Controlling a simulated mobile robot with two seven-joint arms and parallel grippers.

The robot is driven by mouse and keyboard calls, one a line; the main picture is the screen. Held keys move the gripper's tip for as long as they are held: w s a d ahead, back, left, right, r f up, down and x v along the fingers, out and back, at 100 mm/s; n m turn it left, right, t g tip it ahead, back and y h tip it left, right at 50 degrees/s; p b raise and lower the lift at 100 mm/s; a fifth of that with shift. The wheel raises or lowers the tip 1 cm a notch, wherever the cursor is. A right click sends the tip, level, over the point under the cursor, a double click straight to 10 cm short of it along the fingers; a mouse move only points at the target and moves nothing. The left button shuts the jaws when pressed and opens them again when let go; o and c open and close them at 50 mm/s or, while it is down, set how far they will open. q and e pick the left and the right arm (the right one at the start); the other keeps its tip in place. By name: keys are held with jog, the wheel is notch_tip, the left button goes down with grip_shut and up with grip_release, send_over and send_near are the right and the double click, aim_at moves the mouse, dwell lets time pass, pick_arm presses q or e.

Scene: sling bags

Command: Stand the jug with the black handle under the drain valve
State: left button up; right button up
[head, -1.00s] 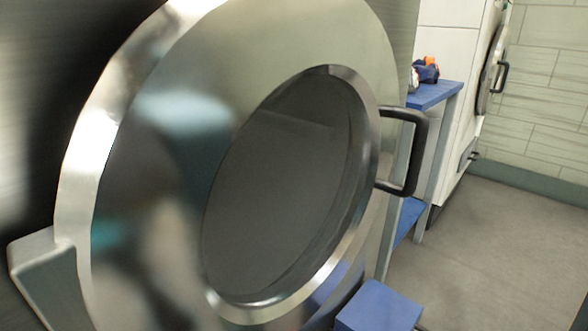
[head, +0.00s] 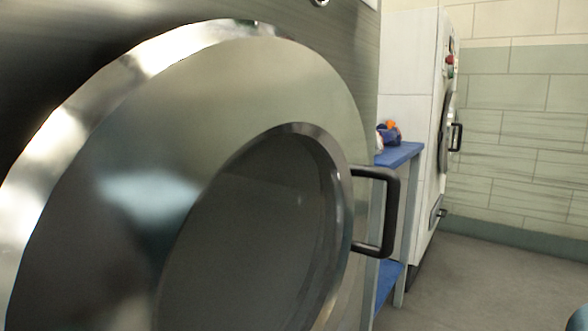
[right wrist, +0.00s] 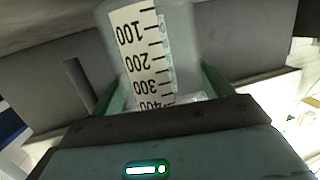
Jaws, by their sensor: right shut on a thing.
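A clear jug (right wrist: 165,50) with a white scale strip marked 100 to 400 shows in the right wrist view. The numbers appear upside down there. My right gripper (right wrist: 160,88) is shut on the jug, with its green pads at the jug's sides. The jug's handle is hidden, so I cannot tell its colour. In the head view a small fitting (head: 437,212) sits low on the white machine; it may be the drain valve, but it is too small to tell. My left gripper is not in view.
A large steel machine door (head: 110,190) with a black handle (head: 390,212) fills the left and middle. A blue bench (head: 400,154) with a blue and orange item (head: 390,133) stands beyond it. The white machine (head: 408,65) stands farther back.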

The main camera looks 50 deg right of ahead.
jog(key=shift+f, duration=0.2)
jog(key=o, duration=1)
jog(key=shift+r, duration=0.1)
jog(key=shift+r, duration=0.15)
jog(key=p+v, duration=0.3)
jog(key=v, duration=0.9)
jog(key=shift+r, duration=0.1)
jog(key=shift+a, duration=0.15)
